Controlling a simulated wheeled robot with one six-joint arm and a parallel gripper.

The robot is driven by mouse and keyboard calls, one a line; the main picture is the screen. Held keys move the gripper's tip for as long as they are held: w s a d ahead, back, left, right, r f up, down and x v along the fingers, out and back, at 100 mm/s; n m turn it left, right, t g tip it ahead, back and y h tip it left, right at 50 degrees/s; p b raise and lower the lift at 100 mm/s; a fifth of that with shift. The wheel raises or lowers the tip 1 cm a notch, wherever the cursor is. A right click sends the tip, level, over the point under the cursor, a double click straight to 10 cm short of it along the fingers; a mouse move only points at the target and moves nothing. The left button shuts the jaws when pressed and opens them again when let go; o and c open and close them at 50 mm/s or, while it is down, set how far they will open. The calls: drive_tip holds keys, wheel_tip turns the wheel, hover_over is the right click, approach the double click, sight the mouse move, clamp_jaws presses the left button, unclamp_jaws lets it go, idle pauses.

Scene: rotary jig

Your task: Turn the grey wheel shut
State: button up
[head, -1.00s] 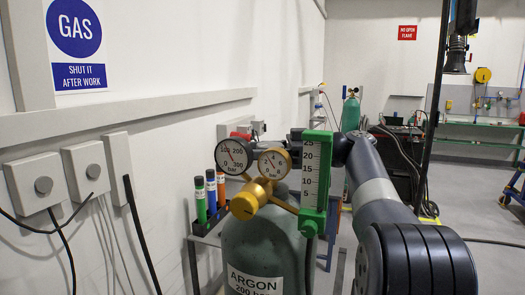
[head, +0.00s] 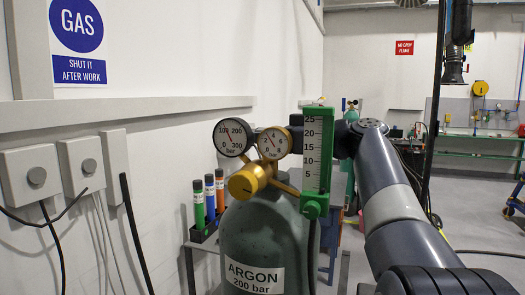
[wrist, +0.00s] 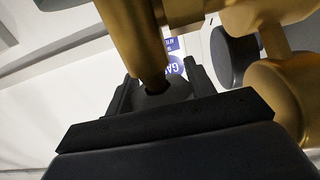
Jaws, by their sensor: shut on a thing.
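In the wrist view, a rounded grey part, which looks like the grey wheel (wrist: 165,99), sits between the two dark fingers of my gripper (wrist: 160,86). My gripper is shut on it, below a brass valve stem (wrist: 140,40). In the head view, the wheel and my fingers are hidden behind the gauges and the green flowmeter (head: 318,150). The green gas cylinder (head: 240,235), labelled ARGON 200 bar, stands upright below them. The large gauge (head: 233,137) and small gauge (head: 273,143) sit on the brass regulator, with its knob (head: 243,183) facing me.
A rack holds several coloured tubes (head: 209,195) left of the cylinder. Grey wall boxes (head: 35,176) with cables are on the left wall, below a blue GAS sign (head: 77,40). A dark hanging cable (head: 433,120) runs down on the right. Open floor lies further right.

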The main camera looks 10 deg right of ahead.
drive_tip(key=shift+t, duration=0.3)
drive_tip(key=o, duration=1)
drive_tip(key=shift+c, duration=0.2)
drive_tip(key=shift+d, duration=0.15)
drive_tip(key=b+v, duration=0.2)
drive_tip(key=v, duration=0.8)
drive_tip(key=shift+s+d+r+b, duration=0.15)
drive_tip(key=shift+s+b, duration=0.1)
drive_tip(key=shift+b, duration=0.05)
